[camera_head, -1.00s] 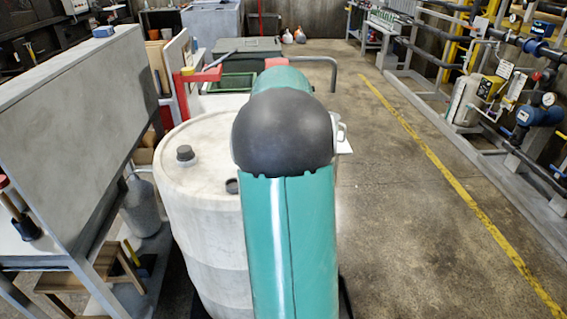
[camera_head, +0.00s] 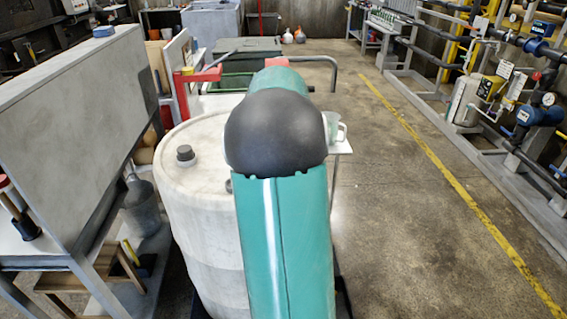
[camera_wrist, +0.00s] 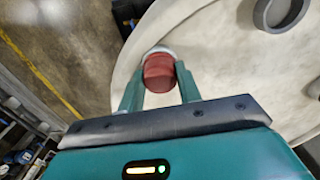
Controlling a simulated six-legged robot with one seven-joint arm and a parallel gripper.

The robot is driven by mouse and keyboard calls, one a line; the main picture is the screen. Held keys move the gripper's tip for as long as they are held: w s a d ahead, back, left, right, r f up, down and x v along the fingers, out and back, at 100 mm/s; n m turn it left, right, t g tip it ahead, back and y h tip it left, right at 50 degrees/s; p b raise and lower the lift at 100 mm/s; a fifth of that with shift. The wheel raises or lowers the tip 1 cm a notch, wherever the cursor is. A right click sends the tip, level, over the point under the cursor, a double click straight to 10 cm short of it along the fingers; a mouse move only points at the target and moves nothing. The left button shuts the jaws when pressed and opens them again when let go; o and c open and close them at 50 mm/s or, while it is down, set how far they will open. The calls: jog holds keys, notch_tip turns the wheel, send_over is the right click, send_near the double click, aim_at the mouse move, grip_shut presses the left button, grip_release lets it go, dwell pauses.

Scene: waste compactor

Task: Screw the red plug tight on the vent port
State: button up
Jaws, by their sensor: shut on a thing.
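The red plug (camera_wrist: 159,74) is between the two fingers of my gripper (camera_wrist: 158,69) in the wrist view, and the gripper is shut on it. A pale ring (camera_wrist: 161,50) shows at the plug's far edge, over the top of the white drum (camera_wrist: 218,62), near its rim. The plug covers whatever is under it, so I cannot tell how deep it sits in the vent port. In the head view the drum (camera_head: 207,235) stands left of my arm. My arm hides the gripper and plug there; only a sliver of a dark opening shows at the arm's left edge.
A grey cap (camera_head: 185,153) stands up on the drum top. A grey bench (camera_head: 75,105) is close on the left. A red bracket (camera_head: 197,76) and a green-rimmed bin (camera_head: 238,82) are behind the drum. The floor (camera_head: 400,220) to the right is clear.

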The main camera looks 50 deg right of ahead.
jog(key=m, duration=0.5)
jog(key=o, duration=1.2)
jog(key=shift+c, duration=0.2)
jog(key=shift+c, duration=0.4)
